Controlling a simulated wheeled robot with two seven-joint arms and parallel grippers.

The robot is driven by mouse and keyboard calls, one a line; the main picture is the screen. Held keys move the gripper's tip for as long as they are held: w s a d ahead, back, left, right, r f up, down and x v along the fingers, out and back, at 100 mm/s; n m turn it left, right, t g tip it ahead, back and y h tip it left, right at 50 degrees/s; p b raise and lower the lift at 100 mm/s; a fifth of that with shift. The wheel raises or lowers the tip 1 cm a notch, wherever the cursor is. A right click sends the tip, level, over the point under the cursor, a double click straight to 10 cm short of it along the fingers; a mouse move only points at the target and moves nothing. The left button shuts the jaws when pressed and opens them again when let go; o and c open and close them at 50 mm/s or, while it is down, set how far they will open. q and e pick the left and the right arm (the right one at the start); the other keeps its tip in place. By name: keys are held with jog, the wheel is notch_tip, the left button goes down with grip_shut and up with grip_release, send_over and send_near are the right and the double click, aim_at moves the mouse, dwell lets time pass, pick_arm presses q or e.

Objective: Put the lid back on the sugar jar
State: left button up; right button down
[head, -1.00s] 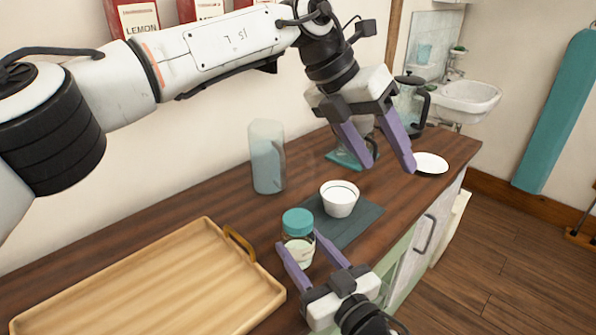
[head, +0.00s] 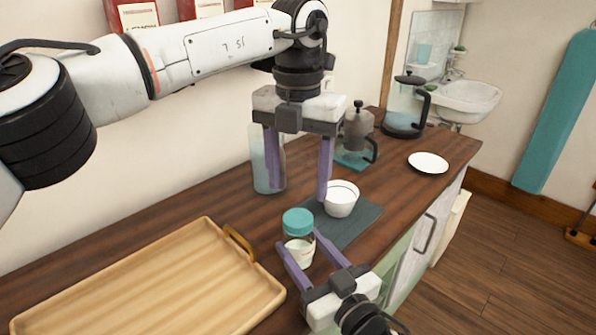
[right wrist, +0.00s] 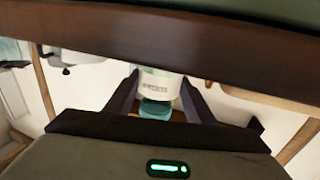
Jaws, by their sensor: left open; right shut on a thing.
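My right gripper (head: 299,240) is shut on the jar from the front. The right wrist view shows the jar (right wrist: 157,82) upside down between the fingers, with the lid (right wrist: 155,108) below its label. My left gripper (head: 297,194) is open and empty, pointing down above and slightly behind the lid, apart from it.
A white bowl (head: 340,202) stands on a dark mat (head: 350,232) close right of the jar. A tall glass (head: 265,180) is behind my left gripper. A wooden tray (head: 150,285) fills the left counter.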

aim_at(298, 218)
pick_arm(q)
notch_tip(298, 218, down, 7)
jog(key=shift+f, duration=0.1)
dwell(0.4)
jog(key=c, duration=1.1)
jog(key=shift+m, duration=0.9)
jog(key=o, duration=1.3)
jog(key=shift+c, duration=0.2)
notch_tip(298, 218, up, 12)
